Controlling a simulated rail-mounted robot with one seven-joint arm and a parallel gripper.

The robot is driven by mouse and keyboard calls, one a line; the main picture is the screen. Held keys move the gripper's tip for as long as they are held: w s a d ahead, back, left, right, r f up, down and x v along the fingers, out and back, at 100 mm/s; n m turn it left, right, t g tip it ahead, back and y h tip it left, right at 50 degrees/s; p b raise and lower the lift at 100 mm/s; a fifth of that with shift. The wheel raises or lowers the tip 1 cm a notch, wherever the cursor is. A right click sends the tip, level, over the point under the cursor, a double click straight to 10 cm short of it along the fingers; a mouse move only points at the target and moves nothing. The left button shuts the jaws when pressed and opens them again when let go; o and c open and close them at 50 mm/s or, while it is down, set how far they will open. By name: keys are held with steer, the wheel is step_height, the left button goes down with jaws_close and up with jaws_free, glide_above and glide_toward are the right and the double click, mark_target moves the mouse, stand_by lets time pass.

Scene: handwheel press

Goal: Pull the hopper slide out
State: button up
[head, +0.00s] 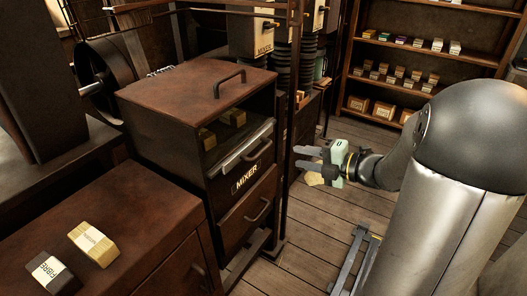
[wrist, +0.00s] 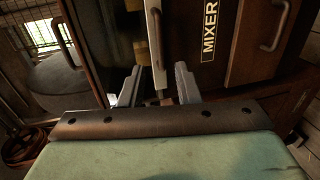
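The hopper slide (head: 240,150) is a pale metal-edged strip with a dark bar handle on the front of a brown cabinet, just above the MIXER label (head: 245,179). It looks pushed in. Contact does not show.
A lower drawer handle (head: 257,211) and a top handle (head: 229,82) stick out of the cabinet. A dark post (head: 290,130) stands between cabinet and gripper in the head view. A low bench (head: 150,245) holds two small boxes. Wooden floor (head: 310,225) is open in front.

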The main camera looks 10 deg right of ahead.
mark_target(263, 148)
steer(key=b+x, duration=0.1)
steer(key=x, duration=1.2)
jaws_close()
